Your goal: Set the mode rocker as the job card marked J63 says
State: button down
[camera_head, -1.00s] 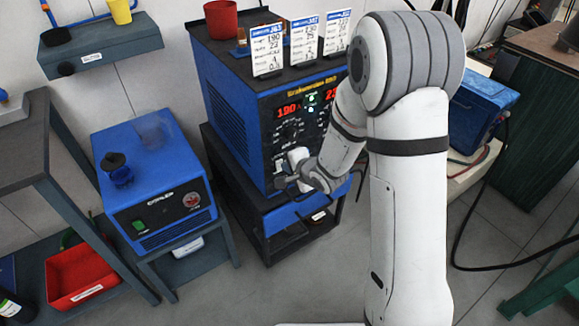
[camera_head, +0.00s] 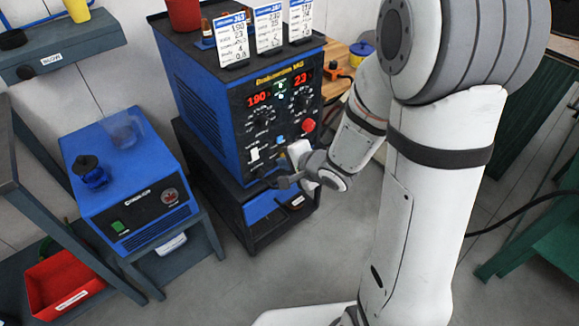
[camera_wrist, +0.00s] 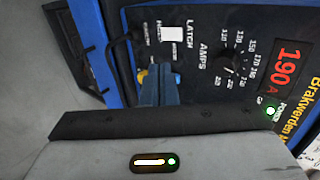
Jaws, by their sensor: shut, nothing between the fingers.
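The blue welder (camera_head: 205,110) has a black front panel with red displays reading 190 and 23. The white mode rocker (camera_head: 254,154) is low on the panel's left; it also shows in the wrist view (camera_wrist: 171,35), with LATCH lettered beside it. Which side is pressed I cannot tell. The card marked J63 (camera_head: 231,42) stands leftmost on top of the welder; its mode line is too small to read. My gripper (camera_head: 284,182) is in front of the lower panel, below and right of the rocker. In the wrist view its shut, empty fingers (camera_wrist: 159,70) point toward the panel below the rocker.
Two other cards (camera_head: 268,28) (camera_head: 300,20) stand beside it. An amps knob (camera_wrist: 230,62) is near the rocker, and a red button (camera_head: 309,125) is on the panel's right. A blue cooler box (camera_head: 135,190) stands left. A green table (camera_head: 535,240) is at right.

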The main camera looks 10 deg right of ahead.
jog(key=shift+b+v, duration=0.9)
jog(key=shift+b, duration=1.05)
jog(key=shift+d+f, duration=0.1)
jog(key=b, duration=0.1)
jog(key=s+a+f+b, duration=0.1)
jog(key=shift+s+a+f+b, duration=0.1)
jog(key=shift+s+f+b, duration=0.05)
jog(key=shift+f+b, duration=0.15)
